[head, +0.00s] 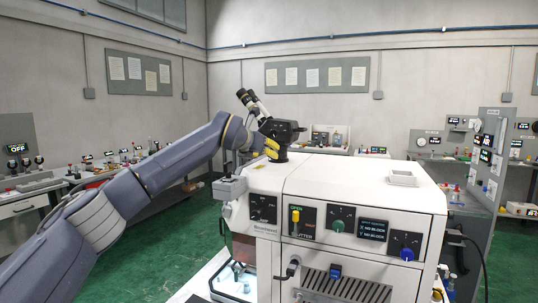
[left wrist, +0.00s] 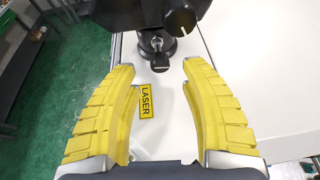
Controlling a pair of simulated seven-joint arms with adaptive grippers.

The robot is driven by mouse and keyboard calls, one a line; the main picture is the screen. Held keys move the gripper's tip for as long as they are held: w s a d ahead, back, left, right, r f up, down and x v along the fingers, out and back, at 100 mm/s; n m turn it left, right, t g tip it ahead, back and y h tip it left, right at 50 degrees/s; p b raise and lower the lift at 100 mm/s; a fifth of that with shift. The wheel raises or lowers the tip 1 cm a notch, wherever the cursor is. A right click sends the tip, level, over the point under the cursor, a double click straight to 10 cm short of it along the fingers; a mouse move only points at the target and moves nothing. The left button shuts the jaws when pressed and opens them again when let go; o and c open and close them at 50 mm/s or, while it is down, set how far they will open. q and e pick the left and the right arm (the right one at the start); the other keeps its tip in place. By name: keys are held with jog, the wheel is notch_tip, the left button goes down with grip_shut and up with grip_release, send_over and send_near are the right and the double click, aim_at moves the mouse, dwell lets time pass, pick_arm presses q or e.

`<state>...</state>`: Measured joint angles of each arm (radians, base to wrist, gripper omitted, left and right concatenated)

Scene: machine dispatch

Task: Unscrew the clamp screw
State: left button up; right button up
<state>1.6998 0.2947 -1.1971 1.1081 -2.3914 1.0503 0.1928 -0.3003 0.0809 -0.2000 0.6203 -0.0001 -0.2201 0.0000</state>
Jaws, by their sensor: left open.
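The clamp screw seems to be the small dark key-shaped head (left wrist: 160,63) at the base of the black post, in the left wrist view. It lies just beyond and between the tips of my left gripper (left wrist: 160,78). The yellow fingers are open, with nothing between them, and appear apart from the screw. In the head view my left gripper (head: 271,149) is at the black microscope-like unit (head: 279,131) on the white machine. The screw cannot be made out there. My right gripper is not in view.
A black knob with a white mark (left wrist: 181,20) sits above the screw. A yellow LASER label (left wrist: 146,102) lies on the white machine top (head: 340,176). The front panel has a yellow lever (head: 295,220), a green knob (head: 337,226) and a blue knob (head: 407,254).

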pick_arm(q)
jog(key=shift+x, duration=1.75)
jog(key=shift+c, duration=0.4)
